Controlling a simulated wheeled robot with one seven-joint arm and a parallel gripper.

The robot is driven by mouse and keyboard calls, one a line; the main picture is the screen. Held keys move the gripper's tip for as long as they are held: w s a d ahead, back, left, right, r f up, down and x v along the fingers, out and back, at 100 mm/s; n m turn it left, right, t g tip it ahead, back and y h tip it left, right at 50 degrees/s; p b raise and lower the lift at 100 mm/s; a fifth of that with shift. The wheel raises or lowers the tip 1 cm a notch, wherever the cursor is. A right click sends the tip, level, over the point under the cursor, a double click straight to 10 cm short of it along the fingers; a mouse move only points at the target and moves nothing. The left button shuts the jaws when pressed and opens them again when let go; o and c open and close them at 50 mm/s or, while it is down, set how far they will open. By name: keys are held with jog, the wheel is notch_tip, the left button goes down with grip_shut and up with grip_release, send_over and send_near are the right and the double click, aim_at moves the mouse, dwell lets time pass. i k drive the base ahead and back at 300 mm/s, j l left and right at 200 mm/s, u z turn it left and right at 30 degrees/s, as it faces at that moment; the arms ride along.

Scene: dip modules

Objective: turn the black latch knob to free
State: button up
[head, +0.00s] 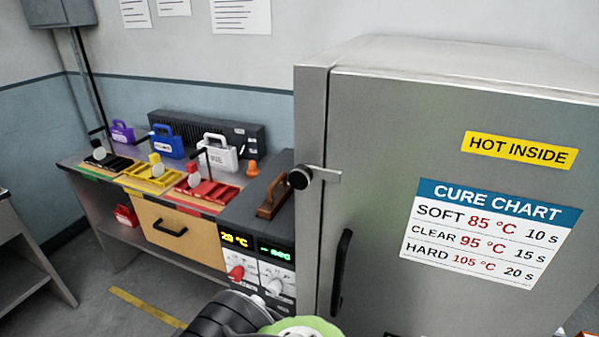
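The black latch knob (299,178) sits at the left edge of the grey cabinet door (380,130), with a flat silver latch bar (325,173) running from it to the right across the door's edge. The door looks shut. A black vertical handle (341,272) is on the door below the knob. Part of my arm, dark grey with a light green part, shows at the bottom middle, below the knob and apart from it. My gripper's fingers are not visible in the head view.
A workbench at the left holds colored trays (208,190), purple, blue and white padlock-shaped blocks, an orange cone (252,169) and a brown handle (272,197). A control panel (257,262) with red and white knobs stands beside the cabinet. Open floor lies at the lower left.

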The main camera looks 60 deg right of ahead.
aim_at(302, 175)
jog(key=k+l+z, duration=0.1)
jog(key=z, duration=1.75)
jog(key=k+l, duration=0.05)
jog(key=l, duration=0.05)
